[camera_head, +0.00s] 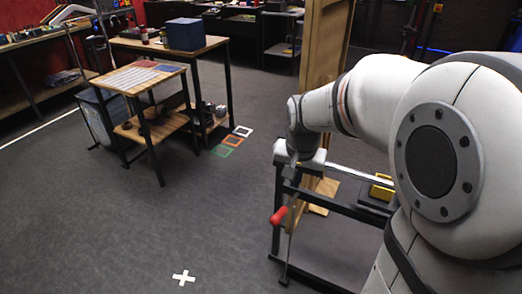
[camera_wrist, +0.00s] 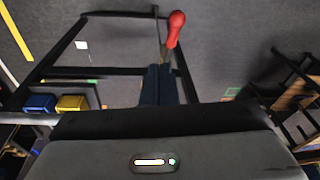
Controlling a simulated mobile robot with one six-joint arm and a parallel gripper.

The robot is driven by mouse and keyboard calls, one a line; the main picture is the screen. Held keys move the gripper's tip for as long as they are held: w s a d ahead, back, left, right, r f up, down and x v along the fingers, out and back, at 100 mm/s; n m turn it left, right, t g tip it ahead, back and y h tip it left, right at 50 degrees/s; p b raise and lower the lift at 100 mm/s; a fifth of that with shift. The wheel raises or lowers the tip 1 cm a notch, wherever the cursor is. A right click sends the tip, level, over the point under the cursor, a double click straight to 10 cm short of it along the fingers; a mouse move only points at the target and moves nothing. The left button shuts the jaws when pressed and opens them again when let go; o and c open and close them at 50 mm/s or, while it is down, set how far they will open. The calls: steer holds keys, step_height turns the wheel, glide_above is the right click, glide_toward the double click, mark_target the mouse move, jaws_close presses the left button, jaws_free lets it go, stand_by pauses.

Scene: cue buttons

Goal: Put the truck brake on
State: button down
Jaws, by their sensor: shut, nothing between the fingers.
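The truck is a dark metal frame (camera_head: 345,205) in the head view, right of centre; its bars also show in the wrist view (camera_wrist: 110,71). The brake appears to be the lever with a red handle (camera_head: 279,215) at the frame's near left corner. In the wrist view the red handle (camera_wrist: 175,29) is at the top, just beyond my fingertips. My gripper (camera_wrist: 160,68) is shut and empty, its dark fingers side by side near the lever's lower end. I cannot tell whether they touch it. In the head view my gripper is small and partly hidden against the frame.
A yellow box (camera_head: 382,188) sits on the truck; yellow (camera_wrist: 72,103) and blue (camera_wrist: 40,103) bins show in the wrist view. A wooden post (camera_head: 325,75) rises beside my arm. A wooden table (camera_head: 137,80) stands far left. Floor around the white cross (camera_head: 183,277) is clear.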

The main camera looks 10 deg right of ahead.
steer(key=w+f+m, duration=0.2)
steer(key=w+f, duration=0.1)
steer(key=w, duration=0.2)
steer(key=shift+w+d, duration=0.15)
steer(key=shift+w, duration=0.05)
steer(key=shift+f, duration=0.1)
glide_above(282, 211)
steer(key=f, duration=1.2)
steer(key=shift+s+d+f+b, duration=0.1)
steer(key=shift+d+b, duration=0.2)
steer(key=shift+b, duration=0.05)
steer(key=shift+s+a+f, duration=0.1)
steer(key=shift+a+f, duration=0.15)
steer(key=shift+f, duration=0.35)
steer(key=shift+a, duration=0.1)
steer(key=shift+f, duration=0.1)
